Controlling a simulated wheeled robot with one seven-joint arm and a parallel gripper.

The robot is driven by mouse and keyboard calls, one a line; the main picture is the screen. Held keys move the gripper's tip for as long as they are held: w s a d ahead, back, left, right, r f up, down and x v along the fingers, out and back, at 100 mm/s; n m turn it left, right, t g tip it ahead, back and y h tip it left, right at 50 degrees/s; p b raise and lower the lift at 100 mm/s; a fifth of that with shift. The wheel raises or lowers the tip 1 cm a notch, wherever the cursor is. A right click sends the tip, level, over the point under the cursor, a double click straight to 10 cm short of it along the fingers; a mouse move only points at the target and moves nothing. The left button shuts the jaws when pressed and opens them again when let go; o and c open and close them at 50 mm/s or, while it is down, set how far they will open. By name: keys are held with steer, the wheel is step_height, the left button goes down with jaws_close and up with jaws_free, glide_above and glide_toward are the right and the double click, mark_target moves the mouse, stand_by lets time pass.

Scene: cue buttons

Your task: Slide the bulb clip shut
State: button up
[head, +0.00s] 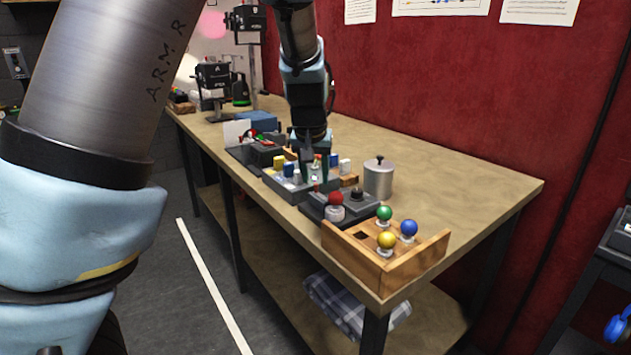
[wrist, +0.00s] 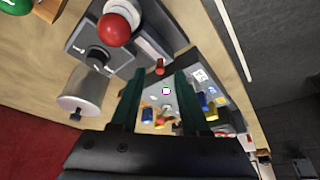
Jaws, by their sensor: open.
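A grey box (wrist: 85,43) holds a red bulb (wrist: 113,30) in a white collar, with a black dial (wrist: 99,58) beside it. The head view also shows the red bulb (head: 335,198) upright near the front of the box. A small red peg (wrist: 160,66) stands at the box's edge; it may be the clip's handle, but I cannot tell how far the clip is slid. My gripper (wrist: 160,73) is open, with its dark green fingers pointing at the peg and their tips on either side of it. In the head view my gripper (head: 318,180) is low behind the bulb.
A wooden tray (head: 362,260) with green, blue and yellow bulbs stands at the table's near end. A metal pot (head: 378,179) is right of the box. A grey panel with coloured blocks (wrist: 196,88) lies close to my fingers.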

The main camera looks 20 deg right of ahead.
steer(key=shift+x, duration=1.25)
steer(key=shift+c, duration=0.4)
jaws_close()
